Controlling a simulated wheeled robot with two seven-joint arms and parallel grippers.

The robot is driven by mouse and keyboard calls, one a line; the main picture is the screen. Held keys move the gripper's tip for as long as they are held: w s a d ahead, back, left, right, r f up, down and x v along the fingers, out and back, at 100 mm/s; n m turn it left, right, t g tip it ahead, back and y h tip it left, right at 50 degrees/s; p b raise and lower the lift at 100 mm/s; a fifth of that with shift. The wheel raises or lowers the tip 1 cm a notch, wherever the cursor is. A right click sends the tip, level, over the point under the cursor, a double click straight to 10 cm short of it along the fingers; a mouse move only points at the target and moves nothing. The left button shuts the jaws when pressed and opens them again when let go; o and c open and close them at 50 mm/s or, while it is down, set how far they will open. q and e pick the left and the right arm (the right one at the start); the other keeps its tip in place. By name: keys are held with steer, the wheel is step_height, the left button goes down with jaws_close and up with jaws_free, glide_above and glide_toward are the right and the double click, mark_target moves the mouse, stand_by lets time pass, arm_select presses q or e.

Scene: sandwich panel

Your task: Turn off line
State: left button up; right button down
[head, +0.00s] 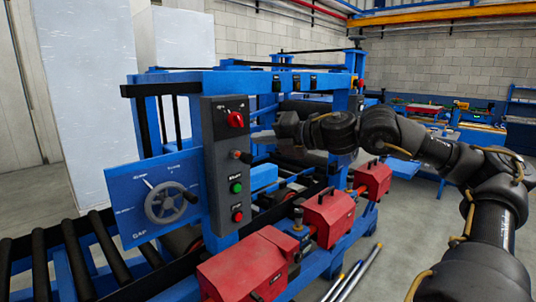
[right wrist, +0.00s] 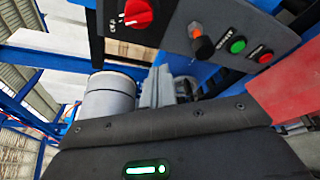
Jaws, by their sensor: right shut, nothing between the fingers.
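A grey control panel (head: 217,150) stands upright on the blue line machine. It has a red rotary knob (head: 236,119) at the top. Below it are a dark selector with an orange part (head: 241,155), a green button (head: 236,187) and a red button (head: 237,216). In the right wrist view the red knob (right wrist: 138,13), orange selector (right wrist: 202,45), green button (right wrist: 236,45) and red button (right wrist: 262,56) show along the top. My right gripper (head: 259,137) is shut and empty, near the panel's right edge, between knob and selector height. Contact cannot be told. My left gripper is out of view.
A blue plate with a handwheel (head: 168,203) stands left of the panel. Rollers (head: 70,262) lie at lower left. Red housings (head: 243,265) line the machine's front below my right arm. Open floor (head: 420,230) shows at the right.

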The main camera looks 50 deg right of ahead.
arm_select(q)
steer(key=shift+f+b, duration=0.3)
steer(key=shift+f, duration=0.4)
arm_select(e)
steer(key=shift+v, duration=0.85)
steer(key=shift+d, duration=0.1)
